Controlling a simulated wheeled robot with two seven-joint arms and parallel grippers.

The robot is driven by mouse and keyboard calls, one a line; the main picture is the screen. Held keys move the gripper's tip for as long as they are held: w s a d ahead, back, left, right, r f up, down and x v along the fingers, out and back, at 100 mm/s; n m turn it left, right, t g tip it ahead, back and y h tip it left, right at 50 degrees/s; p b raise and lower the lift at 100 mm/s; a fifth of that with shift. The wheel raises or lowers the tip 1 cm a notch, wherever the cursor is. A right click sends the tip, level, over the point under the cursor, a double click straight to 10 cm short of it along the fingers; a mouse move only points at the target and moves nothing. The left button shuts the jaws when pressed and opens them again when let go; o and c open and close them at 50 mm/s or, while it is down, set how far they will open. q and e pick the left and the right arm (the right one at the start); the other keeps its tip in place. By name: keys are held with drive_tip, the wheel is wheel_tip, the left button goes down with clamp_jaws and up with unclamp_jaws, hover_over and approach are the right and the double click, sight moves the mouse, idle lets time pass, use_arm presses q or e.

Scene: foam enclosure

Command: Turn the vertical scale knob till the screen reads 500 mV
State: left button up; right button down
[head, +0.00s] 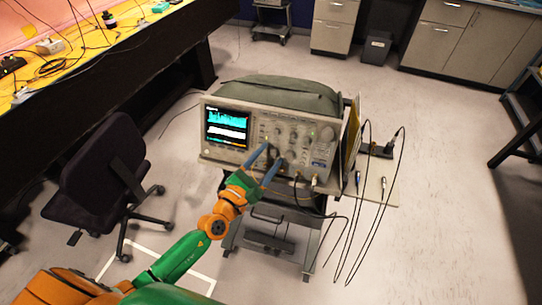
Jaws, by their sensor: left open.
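The oscilloscope (328,136) stands on a wheeled cart, its front panel facing me. Its screen (227,129) is lit, with cyan and white bands; the reading on it is too small to make out. Several knobs sit on the panel right of the screen. My left gripper (271,158) is open in front of the panel's lower middle, its two blue fingers pointing at the panel. A dark knob (291,156) shows by the right fingertip. I cannot tell whether the fingers touch any knob, and which knob is the vertical scale one is unclear. My right gripper is out of view.
Cables (314,183) plug into the panel's lower edge, and more hang at the cart's right side (378,190). A dark office chair (103,180) stands at left by a long yellow-topped bench (88,62). Grey cabinets line the back; the floor at right is mostly clear.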

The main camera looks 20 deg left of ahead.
use_arm(q)
drive_tip(key=shift+w+d, duration=0.2)
drive_tip(key=shift+s+a, duration=0.1)
drive_tip(key=shift+c, duration=0.8)
clamp_jaws()
drive_tip(key=shift+n, duration=0.4)
drive_tip(key=shift+n+t+y+b, duration=0.5)
drive_tip(key=shift+n+y, duration=0.2)
drive_tip(key=shift+n, duration=0.5)
drive_tip(key=n+y, duration=0.2)
drive_tip(key=n, duration=0.1)
drive_tip(key=n+y+b, duration=0.1)
drive_tip(key=n, duration=0.1)
drive_tip(key=shift+d+f+t, duration=0.1)
drive_tip(key=shift+d+t, duration=0.15)
drive_tip(key=shift+t, duration=0.05)
drive_tip(key=n+y, duration=0.2)
drive_tip(key=n, duration=0.2)
drive_tip(key=shift+d+b, duration=0.15)
drive_tip(key=shift+b, duration=0.2)
drive_tip(key=shift+d+n+g+y, duration=0.1)
drive_tip(key=shift+n+g+y, duration=0.1)
drive_tip(key=shift+n+y, duration=0.6)
drive_tip(key=shift+n+g+y, duration=0.2)
drive_tip(key=shift+n+y, duration=0.1)
drive_tip(key=shift+n, duration=0.9)
